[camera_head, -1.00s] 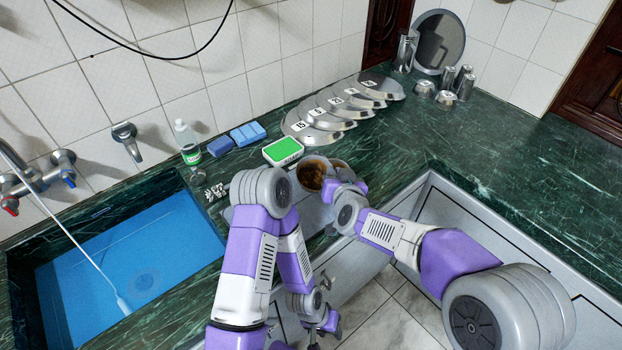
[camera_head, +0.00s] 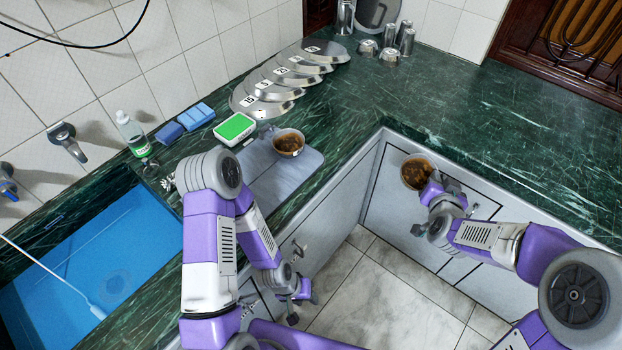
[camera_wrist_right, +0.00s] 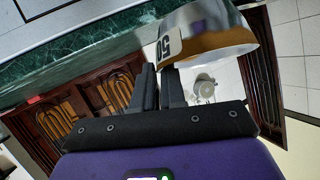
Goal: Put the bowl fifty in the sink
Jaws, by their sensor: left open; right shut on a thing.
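The bowl fifty (camera_head: 416,173) is a small steel bowl with brown stains inside. It is held in the air in front of the cabinets, off the counter. My right gripper (camera_head: 434,187) is shut on its rim. In the right wrist view the bowl (camera_wrist_right: 218,40) shows a white "50" label beside the fingers (camera_wrist_right: 160,72). My left gripper (camera_head: 303,304) hangs low in front of the counter, open and empty, apart from the bowl. The sink (camera_head: 130,250) is a blue basin at the left. My left arm stands between the sink and the bowl.
A second stained bowl (camera_head: 288,142) sits on a grey mat (camera_head: 280,185). A green-topped box (camera_head: 235,129), blue sponges (camera_head: 196,116), a bottle (camera_head: 132,135) and numbered steel plates (camera_head: 265,106) line the wall. A thin white stick (camera_head: 60,282) reaches into the sink. The right counter is mostly clear.

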